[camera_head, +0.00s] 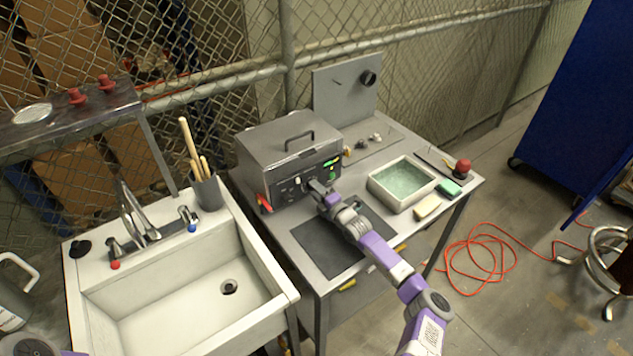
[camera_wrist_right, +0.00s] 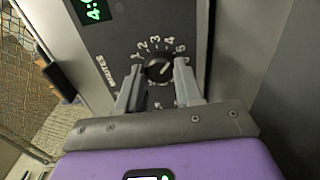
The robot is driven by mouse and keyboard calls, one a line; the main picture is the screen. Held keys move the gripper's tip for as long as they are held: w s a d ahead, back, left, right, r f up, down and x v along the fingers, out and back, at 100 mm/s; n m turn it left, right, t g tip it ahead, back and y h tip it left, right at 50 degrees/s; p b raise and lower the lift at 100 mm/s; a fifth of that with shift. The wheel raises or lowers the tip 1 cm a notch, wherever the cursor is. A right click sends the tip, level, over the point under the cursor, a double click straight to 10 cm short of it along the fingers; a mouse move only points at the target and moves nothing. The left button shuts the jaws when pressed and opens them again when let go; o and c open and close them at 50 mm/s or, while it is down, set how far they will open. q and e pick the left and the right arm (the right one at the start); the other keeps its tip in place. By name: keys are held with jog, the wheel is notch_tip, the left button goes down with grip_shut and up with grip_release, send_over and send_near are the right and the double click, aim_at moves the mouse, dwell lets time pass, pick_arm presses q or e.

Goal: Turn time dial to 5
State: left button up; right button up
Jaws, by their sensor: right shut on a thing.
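The time dial (camera_wrist_right: 158,68) is a round black knob with a white pointer line, on the dark front panel of the metal tank (camera_head: 280,150). In the right wrist view, white numbers ring the dial and the pointer aims up and right, toward about 4 to 5. My right gripper (camera_wrist_right: 158,80) has its two fingers on either side of the dial, shut on it. In the head view, my right gripper (camera_head: 316,188) reaches the panel and hides the dial. A green lit display (camera_wrist_right: 92,10) reads "4:" with the rest cut off. My left gripper is not in view.
A sink (camera_head: 257,298) is at left.

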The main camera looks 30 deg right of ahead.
jog(key=shift+m+p, duration=1.25)
jog(key=shift+m, duration=0.25)
jog(key=o, duration=1)
jog(key=shift+o, duration=0.2)
jog(key=s, duration=0.2)
jog(key=s+p, duration=0.1)
jog(key=s, duration=0.1)
jog(key=s+p, duration=0.1)
jog(key=s, duration=0.1)
jog(key=shift+s+d, duration=0.25)
jog(key=shift+d, duration=0.15)
jog(key=shift+s, duration=0.55)
jog(key=shift+r, duration=0.1)
